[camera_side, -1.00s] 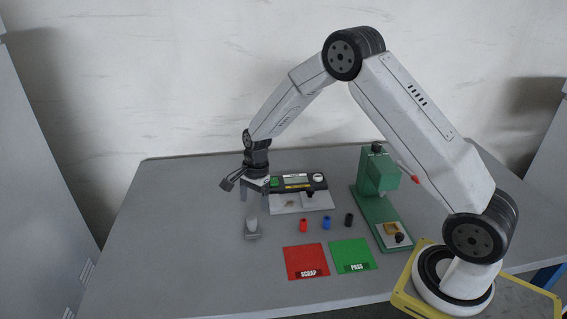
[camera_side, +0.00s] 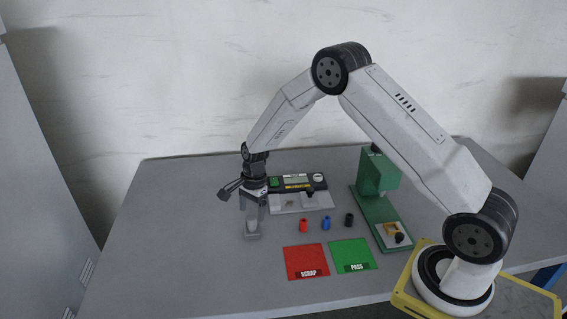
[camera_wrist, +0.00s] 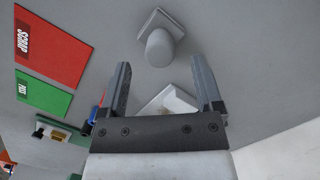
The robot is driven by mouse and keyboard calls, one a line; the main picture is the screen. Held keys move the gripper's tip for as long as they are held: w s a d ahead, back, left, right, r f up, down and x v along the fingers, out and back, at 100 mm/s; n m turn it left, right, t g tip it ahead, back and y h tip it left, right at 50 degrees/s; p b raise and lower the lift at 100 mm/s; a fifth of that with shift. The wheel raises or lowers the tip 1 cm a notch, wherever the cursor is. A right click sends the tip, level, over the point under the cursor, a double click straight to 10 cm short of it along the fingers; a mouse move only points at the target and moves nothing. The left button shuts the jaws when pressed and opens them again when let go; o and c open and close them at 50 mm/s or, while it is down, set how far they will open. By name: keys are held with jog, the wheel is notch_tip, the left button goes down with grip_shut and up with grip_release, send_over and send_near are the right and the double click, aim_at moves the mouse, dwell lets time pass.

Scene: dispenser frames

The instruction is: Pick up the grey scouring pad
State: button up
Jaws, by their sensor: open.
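A small grey piece with a flat square base and a rounded upright knob (camera_side: 252,226) stands on the table. It is the only grey loose piece that could be the scouring pad; I cannot make out a pad texture. My gripper (camera_side: 253,208) is open and points down just above it. In the wrist view, the knob (camera_wrist: 160,48) lies between the lines of the two fingers, around and just beyond the fingertips (camera_wrist: 158,64). Nothing is held. I cannot tell how far down the fingers reach beside the knob.
A gauge with a display (camera_side: 297,183) on a pale base stands behind right. Red (camera_side: 303,226), blue (camera_side: 326,223) and black (camera_side: 349,220) small cylinders stand right. Red SCRAP (camera_side: 306,262) and green PASS (camera_side: 352,255) mats lie in front. A green press (camera_side: 377,205) stands farther right. The left table is clear.

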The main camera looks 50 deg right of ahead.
aim_at(251, 217)
jog(key=shift+a+f, duration=0.25)
jog(key=shift+f, duration=0.95)
jog(key=shift+a+f, duration=0.2)
jog(key=shift+f, duration=1)
grip_shut()
